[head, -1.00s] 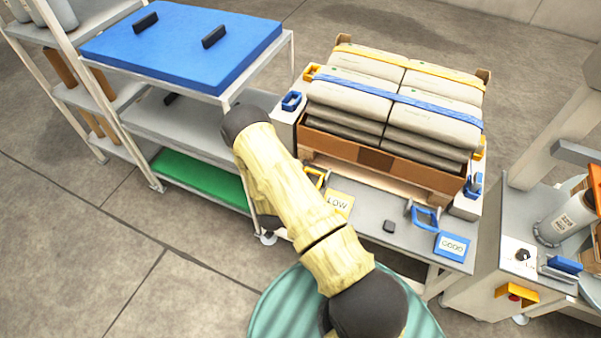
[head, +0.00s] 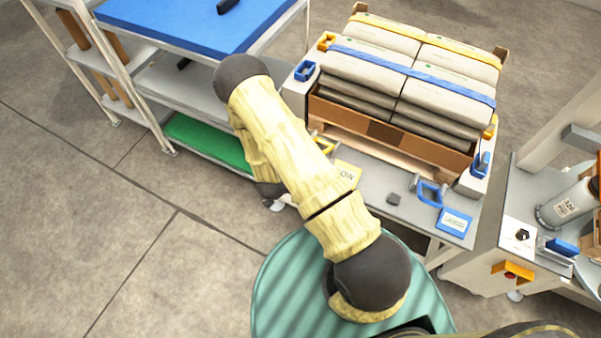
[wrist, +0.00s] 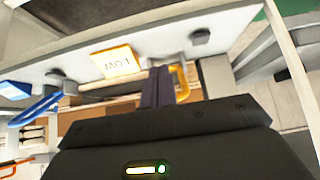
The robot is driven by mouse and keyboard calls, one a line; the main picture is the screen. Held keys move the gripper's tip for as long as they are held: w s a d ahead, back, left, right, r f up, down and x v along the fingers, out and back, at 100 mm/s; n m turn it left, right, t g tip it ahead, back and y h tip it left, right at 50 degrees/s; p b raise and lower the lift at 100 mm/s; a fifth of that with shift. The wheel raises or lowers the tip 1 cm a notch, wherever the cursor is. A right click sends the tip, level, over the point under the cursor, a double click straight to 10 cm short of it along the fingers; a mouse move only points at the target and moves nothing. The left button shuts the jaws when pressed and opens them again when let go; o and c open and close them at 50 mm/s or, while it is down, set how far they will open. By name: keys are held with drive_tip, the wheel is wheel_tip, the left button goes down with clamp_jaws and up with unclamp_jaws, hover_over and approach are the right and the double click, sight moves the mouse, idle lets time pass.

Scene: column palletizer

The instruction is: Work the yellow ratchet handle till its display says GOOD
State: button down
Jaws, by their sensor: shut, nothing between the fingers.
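The yellow ratchet handle (head: 323,142) is at the left of the pallet stand's front shelf, partly hidden by my arm in the head view. It also shows in the wrist view (wrist: 182,84). Its yellow-framed display (head: 347,173) reads LOW, and the same display (wrist: 117,62) appears upside down in the wrist view. My gripper (wrist: 158,73) is shut and empty, its dark fingers right beside the yellow handle. I cannot tell whether they touch it. My arm hides the fingers in the head view.
A blue handle (head: 431,194) and a blue display (head: 454,222) reading GOOD are farther right on the shelf. Strapped sacks (head: 371,68) stand in a brown tray behind. A rack with a blue top (head: 190,22) is at left. Open floor (head: 130,230) lies at front left.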

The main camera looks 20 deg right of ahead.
drive_tip(key=v, duration=0.5)
drive_tip(key=shift+f, duration=0.15)
idle(1.6)
drive_tip(key=w+a+r+n+g+y, duration=0.1)
drive_tip(key=a+r+n+y, duration=0.15)
drive_tip(key=r, duration=0.55)
drive_tip(key=w+a+r+n+y, duration=0.1)
drive_tip(key=r+y, duration=0.2)
drive_tip(key=r, duration=0.5)
drive_tip(key=s+d+r+n+g, duration=0.1)
drive_tip(key=s+d+r+n, duration=0.1)
drive_tip(key=s+r, duration=0.3)
drive_tip(key=s+d+r+n+g, duration=0.1)
drive_tip(key=s+d+r+n, duration=0.2)
drive_tip(key=s+r, duration=0.3)
wheel_tip(320, 180, up, 2)
drive_tip(key=shift+d+r, duration=0.2)
drive_tip(key=shift+d, duration=0.2)
